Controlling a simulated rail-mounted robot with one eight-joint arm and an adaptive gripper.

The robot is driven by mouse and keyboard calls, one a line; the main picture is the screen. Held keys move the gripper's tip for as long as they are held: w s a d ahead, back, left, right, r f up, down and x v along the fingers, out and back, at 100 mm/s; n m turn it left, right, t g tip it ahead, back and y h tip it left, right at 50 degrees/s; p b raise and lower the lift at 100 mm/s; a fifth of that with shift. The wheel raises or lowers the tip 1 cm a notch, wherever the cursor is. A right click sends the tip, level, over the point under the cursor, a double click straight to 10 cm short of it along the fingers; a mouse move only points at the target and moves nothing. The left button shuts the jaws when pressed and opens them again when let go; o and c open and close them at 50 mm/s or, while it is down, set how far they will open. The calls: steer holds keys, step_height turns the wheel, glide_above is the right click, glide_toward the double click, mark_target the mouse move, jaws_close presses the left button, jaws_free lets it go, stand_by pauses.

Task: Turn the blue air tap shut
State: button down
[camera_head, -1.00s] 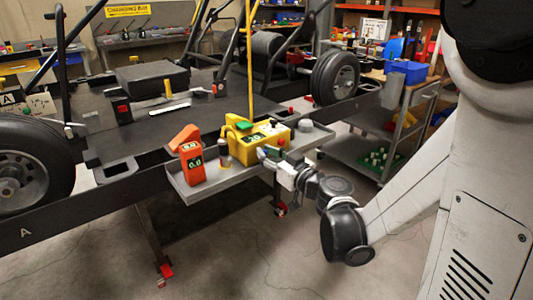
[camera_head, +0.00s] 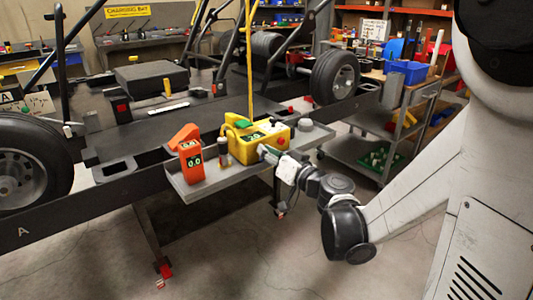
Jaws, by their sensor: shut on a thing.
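A yellow box (camera_head: 243,148) with a dark display and green digits stands on the grey side tray (camera_head: 208,183). A yellow hose (camera_head: 249,65) hangs above it. My gripper (camera_head: 266,152) reaches in from the right, with its fingers at the right part of the box's front face. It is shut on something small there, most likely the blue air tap. The tap itself is hidden by the fingers, so its angle cannot be told.
The kart frame and wheels (camera_head: 335,77) lie behind. A shelved trolley (camera_head: 385,132) stands at the right. The floor in front is clear.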

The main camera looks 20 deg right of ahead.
steer(key=m, duration=0.3)
steer(key=m+b, duration=0.1)
steer(key=m, duration=0.7)
steer(key=shift+d+f, duration=0.15)
steer(key=shift+f, duration=0.1)
steer(key=shift+m, duration=0.4)
steer(key=c, duration=1.8)
jaws_free()
steer(key=shift+o, duration=0.2)
steer(key=v, duration=0.8)
